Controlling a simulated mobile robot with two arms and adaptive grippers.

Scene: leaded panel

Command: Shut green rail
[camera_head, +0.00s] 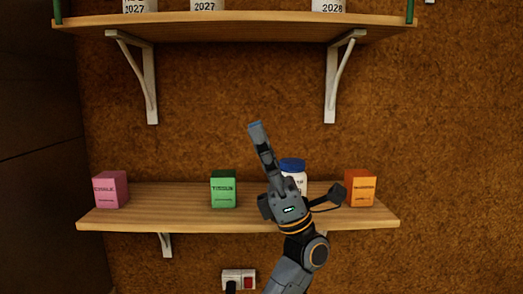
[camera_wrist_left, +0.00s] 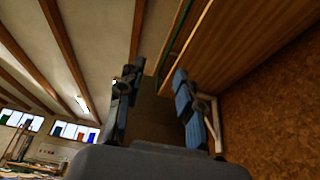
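Two green posts stand at the ends of the upper shelf, the left post (camera_head: 57,12) and the right post (camera_head: 410,11). Any rail joining them is beyond the top of the head view. In the left wrist view a thin green strip (camera_wrist_left: 181,32) runs along the shelf edge, above and past my fingers. My left gripper (camera_head: 256,127) points up, below the upper shelf and in front of the wall. Its two fingers (camera_wrist_left: 156,88) are apart in the wrist view, with nothing between them. My right gripper is not in view.
The upper shelf (camera_head: 230,28) carries white containers with year labels. The lower shelf (camera_head: 150,216) holds a pink box (camera_head: 110,189), a green box (camera_head: 223,189), an orange box (camera_head: 360,188) and a blue-lidded jar (camera_head: 292,165), partly hidden by my arm. White brackets (camera_head: 150,85) support the upper shelf.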

